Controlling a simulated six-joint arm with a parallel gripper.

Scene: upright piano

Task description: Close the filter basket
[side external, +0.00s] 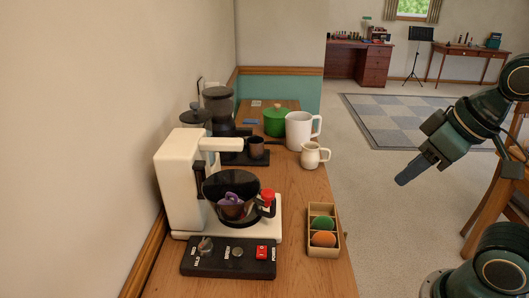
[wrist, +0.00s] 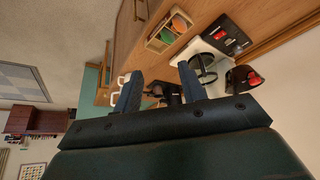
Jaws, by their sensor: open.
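The cream coffee machine (side external: 178,185) stands at the left of the wooden counter. In the wrist view a black ring-shaped part (wrist: 203,68) shows beyond the fingers. My gripper (side external: 408,172) is open and empty, in the air well right of the machine; its fingers also show in the wrist view (wrist: 160,83).
A black control panel (side external: 228,258) with a red switch lies in front of the machine. A white mug (side external: 300,128), a cream jug (side external: 313,156) and a green pot (side external: 275,121) stand farther back.

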